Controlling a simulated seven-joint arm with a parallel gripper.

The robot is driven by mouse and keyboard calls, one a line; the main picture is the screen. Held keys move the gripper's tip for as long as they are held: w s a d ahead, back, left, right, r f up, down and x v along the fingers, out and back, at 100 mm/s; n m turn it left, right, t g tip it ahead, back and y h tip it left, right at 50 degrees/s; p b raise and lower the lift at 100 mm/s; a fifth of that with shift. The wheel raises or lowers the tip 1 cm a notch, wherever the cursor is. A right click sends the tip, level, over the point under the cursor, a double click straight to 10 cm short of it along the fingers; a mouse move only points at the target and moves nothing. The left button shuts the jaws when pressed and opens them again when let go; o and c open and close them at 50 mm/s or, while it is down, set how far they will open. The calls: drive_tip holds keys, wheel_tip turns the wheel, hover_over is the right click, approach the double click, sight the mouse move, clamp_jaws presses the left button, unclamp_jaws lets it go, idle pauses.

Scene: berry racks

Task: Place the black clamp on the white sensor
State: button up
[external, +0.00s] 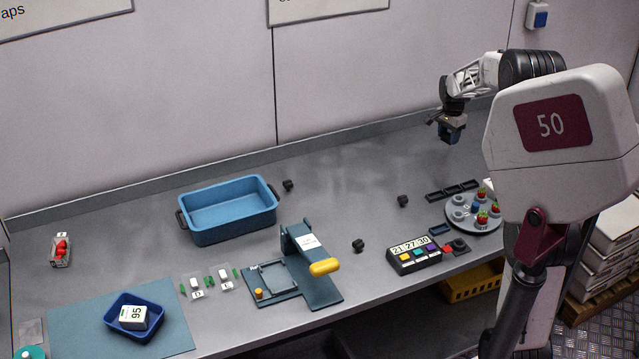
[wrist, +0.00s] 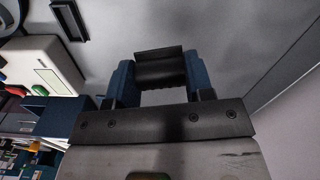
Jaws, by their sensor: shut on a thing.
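My gripper (external: 450,133) is raised above the back right of the bench in the external view. In the wrist view its two blue fingers (wrist: 160,78) are shut on a black clamp (wrist: 160,68), which sits between them. The held clamp is too small to make out in the external view. A white boxy thing (wrist: 42,58) with a pale panel shows at the left of the wrist view, apart from the clamp; it may be the white sensor, but I cannot tell. My arm hides part of the bench's right side in the external view.
Loose black pieces (external: 403,201), (external: 358,245) and (external: 288,185) lie on the bench. A round grey plate with red berries (external: 460,216), a timer box (external: 414,255), a blue stand (external: 322,285) and a blue bin (external: 228,222) stand there. The back middle is clear.

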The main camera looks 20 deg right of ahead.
drive_tip(key=w+a+n, duration=0.2)
drive_tip(key=w+a, duration=0.1)
drive_tip(key=a, duration=1.1)
drive_tip(key=w+a+n, duration=0.2)
drive_tip(key=a, duration=1.2)
drive_tip(key=s+a+n, duration=0.2)
drive_tip(key=a, duration=1.2)
drive_tip(key=s+a+n, duration=0.2)
drive_tip(key=s+a, duration=0.1)
drive_tip(key=a, duration=1.1)
drive_tip(key=s+a+n, duration=0.1)
drive_tip(key=s+a, duration=0.2)
drive_tip(key=a, duration=0.4)
drive_tip(key=s+a+n, duration=0.1)
drive_tip(key=s+a, duration=0.2)
drive_tip(key=a, duration=0.5)
drive_tip(key=s+a+n, duration=0.5)
drive_tip(key=s+a, duration=2.3)
drive_tip(key=s, duration=0.2)
drive_tip(key=shift+a, duration=0.3)
drive_tip(key=shift+w+a, duration=0.15)
hover_over(140, 310)
drive_tip(key=shift+f, duration=0.7)
